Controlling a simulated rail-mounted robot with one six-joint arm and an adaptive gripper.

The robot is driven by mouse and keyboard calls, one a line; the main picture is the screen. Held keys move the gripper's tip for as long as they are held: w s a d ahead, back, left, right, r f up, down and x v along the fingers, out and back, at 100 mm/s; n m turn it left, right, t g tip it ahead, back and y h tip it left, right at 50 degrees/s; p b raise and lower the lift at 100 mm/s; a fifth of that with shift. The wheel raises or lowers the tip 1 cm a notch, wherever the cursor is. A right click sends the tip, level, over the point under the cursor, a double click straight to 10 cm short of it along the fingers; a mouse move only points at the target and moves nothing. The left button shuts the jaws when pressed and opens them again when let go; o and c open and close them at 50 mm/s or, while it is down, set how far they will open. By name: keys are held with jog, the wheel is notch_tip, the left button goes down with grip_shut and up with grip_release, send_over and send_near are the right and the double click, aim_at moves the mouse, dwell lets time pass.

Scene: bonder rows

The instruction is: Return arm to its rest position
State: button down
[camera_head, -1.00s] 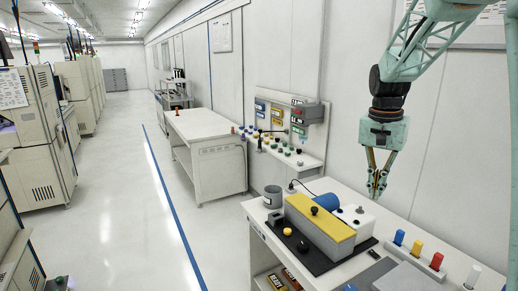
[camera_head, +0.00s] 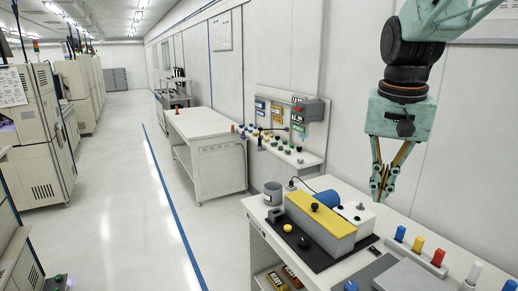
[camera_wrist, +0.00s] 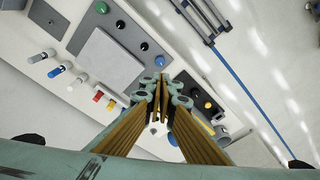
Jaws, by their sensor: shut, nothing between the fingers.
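My gripper (camera_head: 382,199) hangs on the right side of the head view, pointing down above the white workbench (camera_head: 390,221). Its fingertips are together and hold nothing. In the wrist view my gripper (camera_wrist: 160,84) shows its fingers converging over the bench. It is apart from the things on the bench, though its fingers hide part of them in the wrist view. The arm rises from the gripper to the upper right of the head view.
Below stand a grey machine with a yellow lid (camera_head: 320,215), a blue cylinder (camera_head: 327,198), a grey cup (camera_head: 272,193) and a row of coloured pegs (camera_head: 418,244). A wall panel (camera_head: 282,115) is behind. The aisle floor (camera_head: 110,200) is clear.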

jog(key=s+a+f+n+b, duration=0.1)
jog(key=s+a, duration=0.1)
jog(key=s, duration=0.8)
jog(key=s+a+f+n+t+b, duration=0.1)
jog(key=s+a+f+n, duration=0.1)
jog(key=s, duration=0.8)
jog(key=s+a+f+n+t+b, duration=0.1)
jog(key=s+a+n, duration=0.1)
jog(key=s, duration=0.7)
jog(key=shift+s+a+f+y, duration=0.3)
jog(key=shift+s+a, duration=0.1)
jog(key=shift+a, duration=0.5)
